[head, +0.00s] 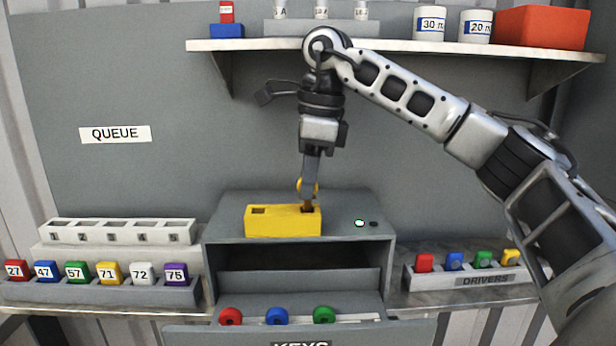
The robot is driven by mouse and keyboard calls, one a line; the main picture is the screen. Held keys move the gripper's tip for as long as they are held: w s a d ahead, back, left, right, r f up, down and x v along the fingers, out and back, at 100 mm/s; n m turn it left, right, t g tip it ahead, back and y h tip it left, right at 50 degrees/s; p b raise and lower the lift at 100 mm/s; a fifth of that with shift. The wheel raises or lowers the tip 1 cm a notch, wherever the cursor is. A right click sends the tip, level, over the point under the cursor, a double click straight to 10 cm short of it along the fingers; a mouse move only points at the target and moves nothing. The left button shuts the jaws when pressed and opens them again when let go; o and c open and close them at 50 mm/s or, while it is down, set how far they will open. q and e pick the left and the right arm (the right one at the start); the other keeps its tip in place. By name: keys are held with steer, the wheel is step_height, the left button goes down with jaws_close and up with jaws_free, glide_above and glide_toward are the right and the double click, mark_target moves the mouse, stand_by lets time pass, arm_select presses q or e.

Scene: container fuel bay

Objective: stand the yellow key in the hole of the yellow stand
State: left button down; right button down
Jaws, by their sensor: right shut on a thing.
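The yellow stand (275,224) is a block on top of the grey cabinet. A dark square hole (259,211) shows at the left of its top. My right gripper (308,188) points straight down over the right end of the stand and is shut on the yellow key (300,186). Only bits of the yellow key's head show around the fingers. A short brownish part shows below the fingers at the stand's right end; I cannot tell how far it is in a hole. My left gripper is not in view.
An open drawer (290,336) below holds red, blue and green keys. A numbered queue rack (118,231) and several numbered blocks stand at left. A drivers rack (470,280) is at right. A shelf (270,45) with jars and a red box (543,28) runs above.

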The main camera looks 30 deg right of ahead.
steer(key=shift+f, duration=0.5)
steer(key=shift+f, duration=0.15)
steer(key=shift+f+b, duration=0.35)
steer(key=shift+b, duration=0.05)
steer(key=c, duration=1.3)
jaws_free()
steer(key=shift+c, duration=0.2)
